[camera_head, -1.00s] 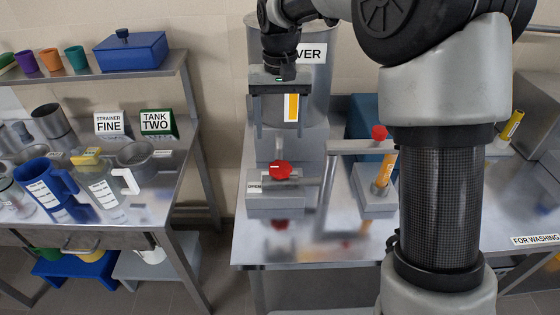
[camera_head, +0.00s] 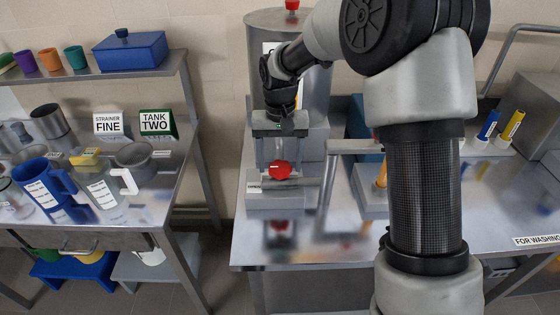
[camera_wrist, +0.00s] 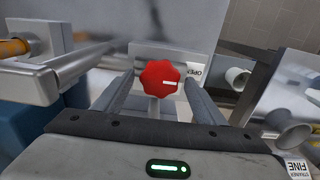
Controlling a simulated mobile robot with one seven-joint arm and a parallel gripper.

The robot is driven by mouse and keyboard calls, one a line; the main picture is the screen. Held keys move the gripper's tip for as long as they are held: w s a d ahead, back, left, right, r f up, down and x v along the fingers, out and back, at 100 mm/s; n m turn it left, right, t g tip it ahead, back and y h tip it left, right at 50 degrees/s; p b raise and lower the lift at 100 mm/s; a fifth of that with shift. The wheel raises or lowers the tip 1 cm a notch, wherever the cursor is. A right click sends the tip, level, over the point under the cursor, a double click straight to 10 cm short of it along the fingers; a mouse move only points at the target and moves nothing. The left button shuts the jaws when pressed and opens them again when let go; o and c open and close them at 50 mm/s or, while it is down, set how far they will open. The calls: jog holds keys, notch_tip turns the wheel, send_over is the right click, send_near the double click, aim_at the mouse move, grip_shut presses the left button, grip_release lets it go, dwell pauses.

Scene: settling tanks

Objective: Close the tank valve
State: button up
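The red lobed valve knob (camera_head: 281,170) sits on a grey block (camera_head: 275,200) at the foot of the steel tank (camera_head: 318,95). In the wrist view the knob (camera_wrist: 160,78) shows a white mark pointing right, towards the OPEN label (camera_wrist: 194,72). My gripper (camera_head: 280,168) points down at the knob, its fingers open. In the wrist view the knob appears between the two fingers, with a gap on each side. I cannot tell whether the fingertips are level with it. My arm covers part of the tank and its sign.
A steel pipe (camera_head: 350,146) extends right of the knob, near a yellow-orange handled part (camera_head: 381,176). A blue and a yellow tube (camera_head: 512,125) stand at the right. The left bench holds a blue jug (camera_head: 45,182) and pots. The counter's front is clear.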

jog(key=c, duration=0.9)
jog(key=shift+m, duration=0.3)
jog(key=m, duration=0.3)
jog(key=shift+m, duration=0.4)
jog(key=m, duration=0.4)
jog(key=shift+r+p, duration=0.1)
jog(key=shift+p, duration=0.2)
jog(key=m+p, duration=0.1)
jog(key=m, duration=0.4)
jog(key=shift+m, duration=0.4)
jog(key=shift+m+p, duration=0.95)
jog(key=shift+m, duration=0.85)
